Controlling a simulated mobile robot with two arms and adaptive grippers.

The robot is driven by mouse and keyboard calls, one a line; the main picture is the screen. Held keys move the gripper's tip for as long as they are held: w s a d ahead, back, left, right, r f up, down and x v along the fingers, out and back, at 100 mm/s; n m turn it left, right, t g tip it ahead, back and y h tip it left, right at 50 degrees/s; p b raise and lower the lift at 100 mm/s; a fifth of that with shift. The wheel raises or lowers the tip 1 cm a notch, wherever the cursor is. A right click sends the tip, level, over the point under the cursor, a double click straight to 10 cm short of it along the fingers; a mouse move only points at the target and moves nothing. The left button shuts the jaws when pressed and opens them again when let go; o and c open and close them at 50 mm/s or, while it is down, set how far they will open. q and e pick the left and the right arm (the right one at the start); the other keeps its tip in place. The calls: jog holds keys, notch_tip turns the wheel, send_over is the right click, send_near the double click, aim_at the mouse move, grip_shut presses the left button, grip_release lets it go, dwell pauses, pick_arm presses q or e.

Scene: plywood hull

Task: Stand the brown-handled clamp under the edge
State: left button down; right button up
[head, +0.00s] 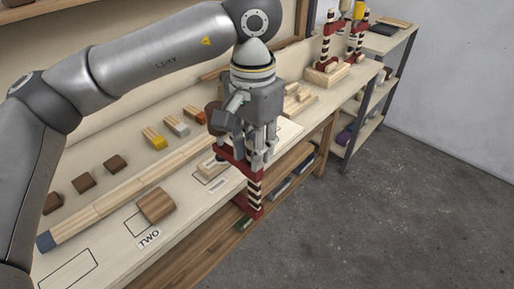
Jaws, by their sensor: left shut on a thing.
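My left gripper (262,158) comes down from above at the bench's front edge. It is shut on a clamp with red jaws and a dark-and-light striped bar (255,190). The bar hangs upright in front of the bench edge. The upper red jaw (232,157) reaches over the bench top and the lower red jaw (246,207) sits below the top's edge. A brown round part (213,114), probably its handle, shows behind the gripper, which hides much of the clamp. I cannot tell whether the jaws touch the bench. My right gripper is not in view.
The bench top (108,245) holds a long wooden strip (115,201), a brown block (157,205) near the label "TWO", and several small blocks. Other red clamps (328,45) stand in a wooden holder (327,73) at the back right. A grey shelf (372,110) stands beyond; open floor lies right.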

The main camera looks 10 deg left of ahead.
pick_arm(q)
jog(key=shift+w+a, duration=0.55)
jog(key=shift+a, duration=0.2)
jog(key=shift+w+a, duration=0.55)
jog(key=shift+a, duration=0.2)
